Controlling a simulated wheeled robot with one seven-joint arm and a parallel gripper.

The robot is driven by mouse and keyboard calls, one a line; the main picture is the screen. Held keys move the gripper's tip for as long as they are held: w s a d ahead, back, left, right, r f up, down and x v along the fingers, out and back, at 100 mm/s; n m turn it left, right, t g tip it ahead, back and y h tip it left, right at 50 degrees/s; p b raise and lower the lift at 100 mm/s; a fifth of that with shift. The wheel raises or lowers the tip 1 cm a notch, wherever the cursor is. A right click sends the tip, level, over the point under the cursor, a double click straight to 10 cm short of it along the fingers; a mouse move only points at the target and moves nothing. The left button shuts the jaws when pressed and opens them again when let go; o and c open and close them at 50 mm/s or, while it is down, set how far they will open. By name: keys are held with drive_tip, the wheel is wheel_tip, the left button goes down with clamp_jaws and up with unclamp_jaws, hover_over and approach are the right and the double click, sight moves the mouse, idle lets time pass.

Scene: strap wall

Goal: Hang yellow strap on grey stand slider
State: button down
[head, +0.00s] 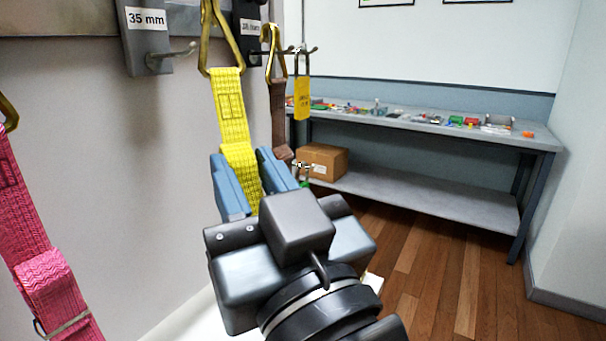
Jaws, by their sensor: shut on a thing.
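The yellow strap (230,110) has a gold triangular ring (221,50) at its upper end. It runs down between the blue fingers of my gripper (242,157), which is shut on its stitched part below the ring. The ring's top is cut off by the upper picture edge, so I cannot tell whether it is on a hook. A grey slider labelled "35 mm" (147,45) with a bare metal hook is at the upper left. I cannot tell whether it is the grey stand slider.
A pink strap (40,270) hangs at the left. Behind the yellow strap are a dark labelled slider (250,28), a brown strap (279,110) and a yellow-tagged item (302,98). A bench (420,127) with small objects and a cardboard box (322,160) stands farther back.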

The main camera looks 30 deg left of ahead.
drive_tip(key=a+f, duration=0.1)
drive_tip(key=a, duration=0.5)
drive_tip(key=shift+w+f, duration=0.25)
drive_tip(key=shift+f, duration=0.1)
idle(0.5)
idle(0.5)
drive_tip(key=c, duration=0.8)
unclamp_jaws()
drive_tip(key=shift+o, duration=0.2)
drive_tip(key=b+v, duration=0.1)
drive_tip(key=v, duration=0.6)
drive_tip(key=shift+s+d+f, duration=0.15)
drive_tip(key=shift+s+d, duration=0.05)
drive_tip(key=shift+d, duration=0.1)
